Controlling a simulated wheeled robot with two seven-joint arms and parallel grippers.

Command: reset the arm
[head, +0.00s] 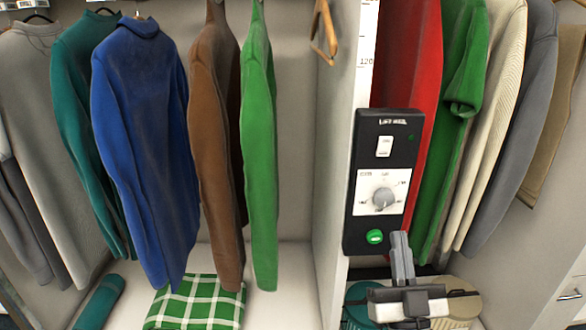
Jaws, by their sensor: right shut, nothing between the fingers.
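My right gripper (401,246) comes up from the bottom right of the head view. Its fingers are shut, point upward and hold nothing. The fingertips overlap the lower right part of a black control panel (354,215), just right of its lit green button (375,237). I cannot tell whether they touch the panel. The panel also has a white rocker switch (384,146) and a round dial (383,199). It is at the front end of the upright divider (340,150). My left gripper is not in view.
Sweaters hang in the left bay, including a blue one (143,130) and a bright green one (259,150). More clothes, including a red garment (410,60), hang at right. A green plaid cloth (196,304) lies on the floor (290,285).

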